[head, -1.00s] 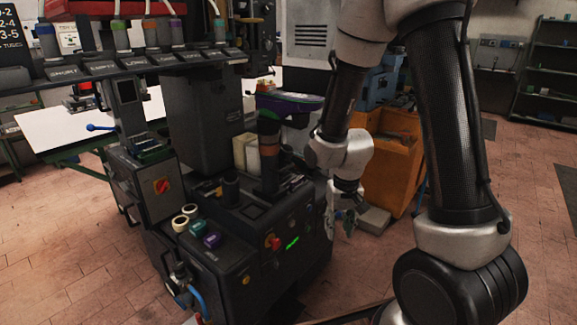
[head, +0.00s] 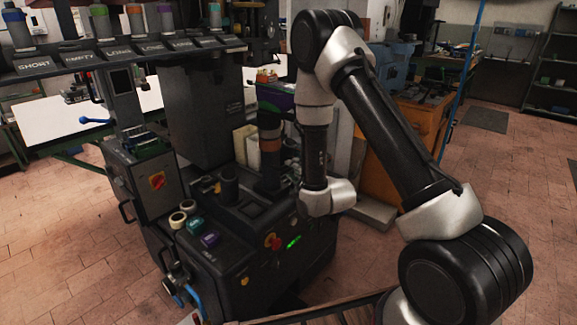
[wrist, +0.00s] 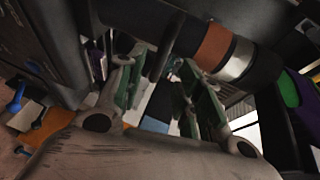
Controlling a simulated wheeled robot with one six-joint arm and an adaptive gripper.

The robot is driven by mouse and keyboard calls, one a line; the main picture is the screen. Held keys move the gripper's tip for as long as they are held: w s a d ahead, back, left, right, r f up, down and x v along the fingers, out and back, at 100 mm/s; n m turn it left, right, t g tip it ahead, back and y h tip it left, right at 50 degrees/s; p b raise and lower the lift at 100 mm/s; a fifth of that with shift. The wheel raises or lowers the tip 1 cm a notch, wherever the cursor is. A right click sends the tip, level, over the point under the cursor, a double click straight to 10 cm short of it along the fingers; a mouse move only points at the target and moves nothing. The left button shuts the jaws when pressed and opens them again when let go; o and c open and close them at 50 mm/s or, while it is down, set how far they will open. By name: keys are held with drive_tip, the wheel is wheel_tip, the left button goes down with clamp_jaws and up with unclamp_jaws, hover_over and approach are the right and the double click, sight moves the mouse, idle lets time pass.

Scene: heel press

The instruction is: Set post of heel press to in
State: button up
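The heel press (head: 215,215) is a dark machine left of centre in the head view. Its upright post (head: 270,145) has an orange-brown band and carries a purple and green top piece (head: 278,98), partly hidden by my arm. In the wrist view the post (wrist: 215,45) shows large and slanted, with orange and silver bands, just beyond my fingers. The purple and green piece (wrist: 292,90) is at the right. My gripper (wrist: 160,78) is open, with a gap between its green-grey fingers. In the head view my arm hides the gripper. Whether a finger touches the post cannot be told.
A control box with a red knob (head: 157,181) stands at the press's left. A rack of labelled tubes (head: 120,55) runs above. An orange cabinet (head: 415,125) stands behind my arm. Tiled floor (head: 520,190) is free at the right.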

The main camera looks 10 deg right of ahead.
drive_tip(key=x, duration=0.5)
drive_tip(key=shift+w+f, duration=0.1)
drive_tip(key=shift+w, duration=0.2)
clamp_jaws()
